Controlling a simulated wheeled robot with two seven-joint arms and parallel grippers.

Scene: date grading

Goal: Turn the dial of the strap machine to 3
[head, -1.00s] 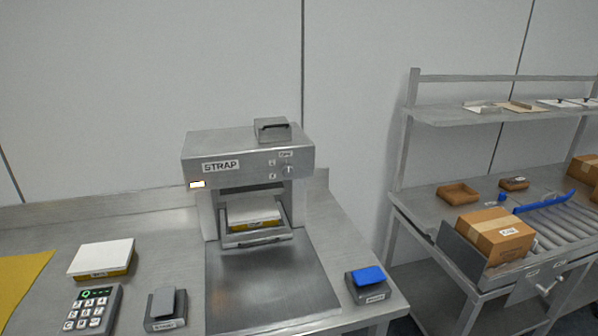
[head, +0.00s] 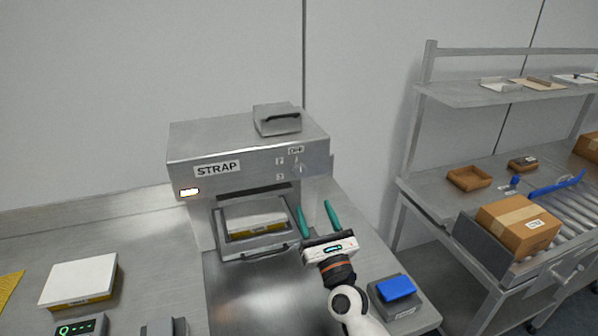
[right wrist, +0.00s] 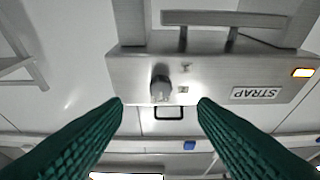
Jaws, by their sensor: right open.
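The strap machine (head: 190,140) is a grey metal box labelled STRAP, with a lit orange lamp at its front left. Its dial (head: 299,168) is a small grey knob at the front right, below a small top label and beside small number labels; its pointer is too small to read. My right gripper (head: 315,208) is open and empty, in front of and below the dial. In the right wrist view, where the machine appears upside down, the dial (right wrist: 160,88) lies ahead, between the two green fingers and apart from them. My left gripper is not in view.
A tray (head: 222,246) with a white-topped box sits in the machine's opening. A blue-topped block (head: 397,287) stands right of my arm. A white-topped box (head: 80,279) and a keypad (head: 82,326) are at left. A side table holds a cardboard box (head: 518,226).

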